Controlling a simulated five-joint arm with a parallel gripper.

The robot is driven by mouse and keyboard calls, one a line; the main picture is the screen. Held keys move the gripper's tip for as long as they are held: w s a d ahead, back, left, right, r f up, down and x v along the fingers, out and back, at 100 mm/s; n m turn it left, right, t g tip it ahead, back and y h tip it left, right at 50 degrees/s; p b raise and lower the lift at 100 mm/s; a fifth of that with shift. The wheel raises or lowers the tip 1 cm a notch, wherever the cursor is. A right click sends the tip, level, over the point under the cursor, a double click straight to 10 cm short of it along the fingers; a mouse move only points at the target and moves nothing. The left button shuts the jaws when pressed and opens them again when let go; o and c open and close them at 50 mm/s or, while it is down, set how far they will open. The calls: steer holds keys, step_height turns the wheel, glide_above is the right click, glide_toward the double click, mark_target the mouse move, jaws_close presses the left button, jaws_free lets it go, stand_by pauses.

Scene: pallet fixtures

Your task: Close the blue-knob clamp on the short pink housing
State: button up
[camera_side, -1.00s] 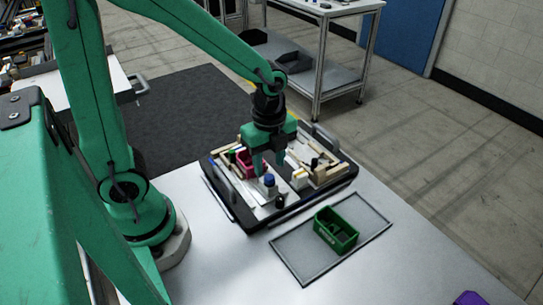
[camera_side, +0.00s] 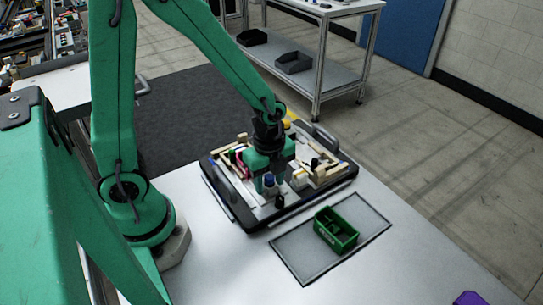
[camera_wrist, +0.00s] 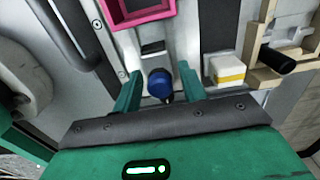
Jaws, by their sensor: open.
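The blue knob (camera_wrist: 161,83) of the clamp sits between the two open fingers of my gripper (camera_wrist: 160,88) in the wrist view. In the side view the knob (camera_side: 269,180) shows at the fingers of my gripper (camera_side: 266,182), low over the pallet. I cannot tell whether a finger touches it. The pink housing (camera_wrist: 140,12) lies just beyond the knob at the top of the wrist view, cut off by the frame edge.
The dark-rimmed pallet (camera_side: 238,217) holds several pale wooden fixtures. A white block with a yellow band (camera_wrist: 227,71) and a black knob (camera_wrist: 277,61) lie right of my fingers. A green bin (camera_side: 336,230) stands on a grey mat (camera_side: 290,247) in front of the pallet.

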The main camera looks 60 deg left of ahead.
steer(key=shift+c, duration=0.2)
steer(key=c, duration=0.7)
steer(key=shift+a, duration=1.4)
steer(key=o, duration=0.7)
steer(key=shift+o, duration=0.2)
steer(key=shift+r, duration=0.1)
steer(key=shift+r, duration=3.9)
steer(key=shift+r, duration=0.1)
